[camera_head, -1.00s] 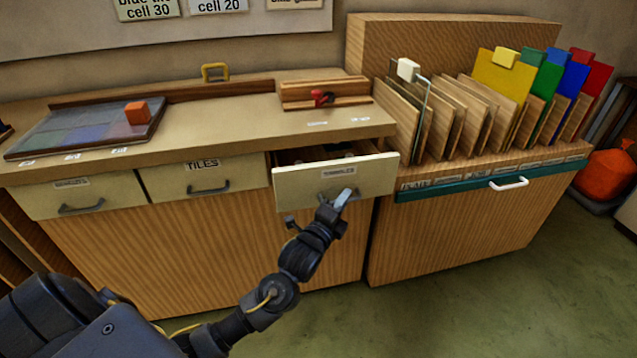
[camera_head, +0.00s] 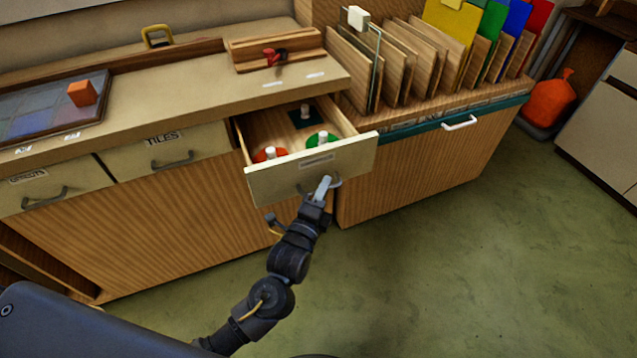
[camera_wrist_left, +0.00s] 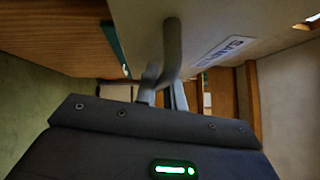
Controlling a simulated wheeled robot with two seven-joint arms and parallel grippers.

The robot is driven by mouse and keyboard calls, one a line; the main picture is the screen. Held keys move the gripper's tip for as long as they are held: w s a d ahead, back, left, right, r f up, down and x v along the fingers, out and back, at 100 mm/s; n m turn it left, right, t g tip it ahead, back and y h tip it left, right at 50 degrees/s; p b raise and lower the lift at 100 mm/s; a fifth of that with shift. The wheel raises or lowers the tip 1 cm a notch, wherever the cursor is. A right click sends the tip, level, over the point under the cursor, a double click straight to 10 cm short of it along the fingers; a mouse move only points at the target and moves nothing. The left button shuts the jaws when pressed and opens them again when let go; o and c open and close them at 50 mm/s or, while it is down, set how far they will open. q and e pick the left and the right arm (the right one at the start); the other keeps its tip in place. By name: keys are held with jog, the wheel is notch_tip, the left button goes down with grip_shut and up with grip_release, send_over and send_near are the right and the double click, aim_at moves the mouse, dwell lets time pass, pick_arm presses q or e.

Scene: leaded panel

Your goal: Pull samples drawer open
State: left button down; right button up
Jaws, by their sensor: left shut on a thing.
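The samples drawer (camera_head: 318,165) is the right one of the row of drawers under the worktop, and it stands well out from the cabinet. Inside it are a red disc (camera_head: 270,154), a green disc (camera_head: 322,141) and a dark square piece (camera_head: 303,117), each with a white knob. My left gripper (camera_head: 322,186) is shut on the drawer's grey handle, at the middle of its front. In the left wrist view the handle (camera_wrist_left: 172,50) lies between the fingers, beside the drawer's partly visible label (camera_wrist_left: 222,50). My right gripper is not in view.
The tiles drawer (camera_head: 168,152) and the far-left drawer (camera_head: 50,189) are closed. To the right stands a rack cabinet with several upright boards and a white handle (camera_head: 460,123). A panel with an orange cube (camera_head: 82,93) lies on the worktop. Green floor in front is clear.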

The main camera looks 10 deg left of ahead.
pick_arm(q)
jog(key=c, duration=1.8)
grip_release()
jog(key=s, duration=0.3)
jog(key=s+a+f, duration=0.1)
jog(key=s, duration=0.6)
jog(key=shift+s+a+f, duration=0.2)
jog(key=shift+s+a, duration=0.1)
jog(key=shift+s, duration=0.05)
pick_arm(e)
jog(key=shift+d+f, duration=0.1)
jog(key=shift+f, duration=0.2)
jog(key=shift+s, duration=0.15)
